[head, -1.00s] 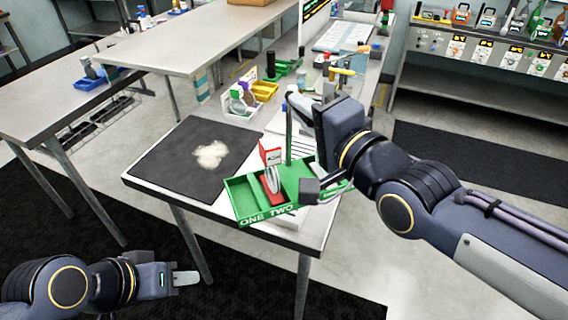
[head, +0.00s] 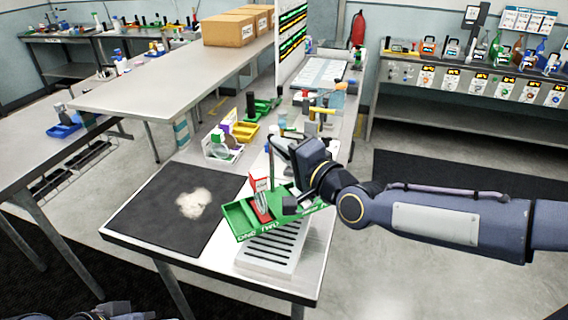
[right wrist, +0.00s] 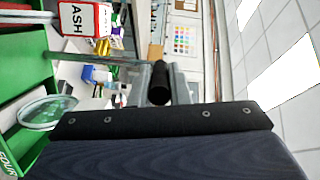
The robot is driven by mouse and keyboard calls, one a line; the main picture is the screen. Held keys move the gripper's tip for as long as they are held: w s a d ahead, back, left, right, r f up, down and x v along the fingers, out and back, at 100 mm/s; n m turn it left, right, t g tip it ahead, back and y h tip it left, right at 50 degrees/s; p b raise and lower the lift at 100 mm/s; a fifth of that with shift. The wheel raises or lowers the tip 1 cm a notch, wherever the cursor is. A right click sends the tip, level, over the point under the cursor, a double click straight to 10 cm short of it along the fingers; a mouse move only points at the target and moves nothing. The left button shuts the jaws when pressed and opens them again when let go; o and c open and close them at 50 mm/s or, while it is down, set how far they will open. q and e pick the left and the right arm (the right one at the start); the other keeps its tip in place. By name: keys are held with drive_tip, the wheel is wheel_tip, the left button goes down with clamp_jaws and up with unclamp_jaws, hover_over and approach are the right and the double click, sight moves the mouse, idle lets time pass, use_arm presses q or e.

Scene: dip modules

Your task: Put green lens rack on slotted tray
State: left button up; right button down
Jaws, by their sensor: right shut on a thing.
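The green lens rack (head: 238,222) has compartments with lettering along its front. It hangs a little tilted over the back part of the pale slotted tray (head: 268,256), partly covering it; I cannot tell whether they touch. A red and white labelled block (head: 259,186) and a clear lens stand in the rack. My right gripper (head: 275,146) is above the rack, shut on its upright handle. The right wrist view shows the handle's dark round end (right wrist: 158,92) and the rack's green wall (right wrist: 24,60). My left arm barely shows at the bottom left edge, its fingers unclear.
A dark mat (head: 160,215) with a pale fluffy patch (head: 194,203) lies left of the tray. A white stand with a round lens (head: 222,148), a yellow bin (head: 246,131) and green holders (head: 262,108) stand further back. The table's front edge is close to the tray.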

drive_tip(key=w+f, duration=0.1)
drive_tip(key=f, duration=0.3)
drive_tip(key=w+f, duration=0.1)
drive_tip(key=f, duration=0.1)
drive_tip(key=shift+w+d, duration=0.1)
drive_tip(key=shift+w, duration=0.25)
drive_tip(key=c, duration=1.8)
unclamp_jaws()
drive_tip(key=shift+f, duration=0.25)
drive_tip(key=o, duration=0.4)
drive_tip(key=shift+r, duration=0.1)
drive_tip(key=shift+o, duration=0.2)
